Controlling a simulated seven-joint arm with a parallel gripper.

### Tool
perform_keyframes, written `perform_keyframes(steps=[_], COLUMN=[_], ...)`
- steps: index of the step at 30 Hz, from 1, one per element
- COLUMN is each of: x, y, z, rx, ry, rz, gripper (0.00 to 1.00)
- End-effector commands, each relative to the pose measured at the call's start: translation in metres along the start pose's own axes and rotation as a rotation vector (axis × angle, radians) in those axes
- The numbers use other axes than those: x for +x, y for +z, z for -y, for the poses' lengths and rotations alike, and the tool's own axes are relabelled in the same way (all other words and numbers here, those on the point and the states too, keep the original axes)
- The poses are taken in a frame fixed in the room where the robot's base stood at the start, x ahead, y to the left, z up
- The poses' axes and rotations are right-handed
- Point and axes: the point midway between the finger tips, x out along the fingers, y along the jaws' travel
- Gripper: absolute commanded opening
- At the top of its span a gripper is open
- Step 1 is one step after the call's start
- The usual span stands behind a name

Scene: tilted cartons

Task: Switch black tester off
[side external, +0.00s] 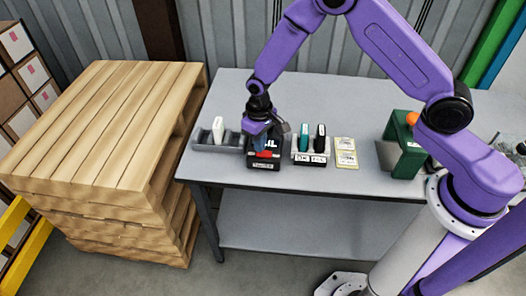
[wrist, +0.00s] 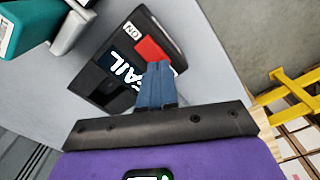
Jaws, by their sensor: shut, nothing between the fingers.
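The black tester (side external: 264,165) stands on the grey table below my gripper (side external: 264,147). In the wrist view the tester (wrist: 101,82) has a lit screen (wrist: 126,72) with white letters reading "FAIL", partly hidden by my fingers. A red switch (wrist: 153,47) sits beside the screen, and a white label reading "ON" (wrist: 130,31) is near it. My gripper's blue fingers (wrist: 160,68) are shut and empty, with their tips at the red switch's near edge. I cannot tell whether they touch it or which way the switch is tilted.
A grey tray (side external: 204,139) with a white device (side external: 218,130) stands left of the tester. A holder (side external: 309,158) with a teal device (side external: 304,137) and a black one (side external: 320,138) is close on the right. Yellow cards (side external: 346,152) and a green stand (side external: 405,165) lie farther right.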

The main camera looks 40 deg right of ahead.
Motion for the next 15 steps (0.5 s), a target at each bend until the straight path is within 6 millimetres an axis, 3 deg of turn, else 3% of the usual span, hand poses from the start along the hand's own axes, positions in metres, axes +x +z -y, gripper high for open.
perform_keyframes(steps=[15], x=[0.0068], y=[-0.0001], z=[0.0000], rx=[0.000], ry=[0.000], rz=[0.000], gripper=[0.00])
